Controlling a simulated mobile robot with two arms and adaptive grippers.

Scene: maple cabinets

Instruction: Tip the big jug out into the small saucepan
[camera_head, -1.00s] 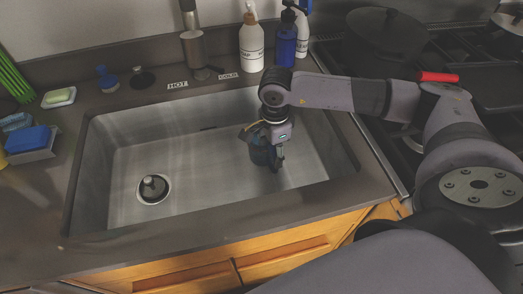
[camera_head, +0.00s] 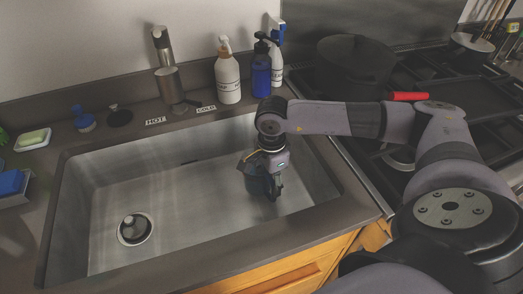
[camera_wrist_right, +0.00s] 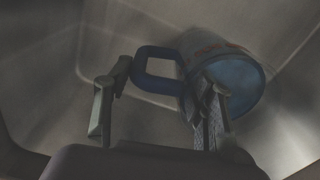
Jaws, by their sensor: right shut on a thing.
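My right gripper (camera_head: 272,180) hangs down inside the right half of the sink. It is shut on the blue jug (camera_head: 256,184), mostly hidden behind the gripper and wrist. In the right wrist view, the jug's blue round end (camera_wrist_right: 238,86) and blue loop handle (camera_wrist_right: 157,72) show at the fingers (camera_wrist_right: 160,110). Its contents cannot be seen. A red handle (camera_head: 408,96) shows on the stove behind my right arm; the pan it may belong to is hidden, so I cannot tell if it is the saucepan. My left gripper is not in view.
The sink (camera_head: 165,215) is otherwise empty but for its drain fitting (camera_head: 134,229). Soap bottles (camera_head: 229,75) and the faucet (camera_head: 168,75) stand behind it.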

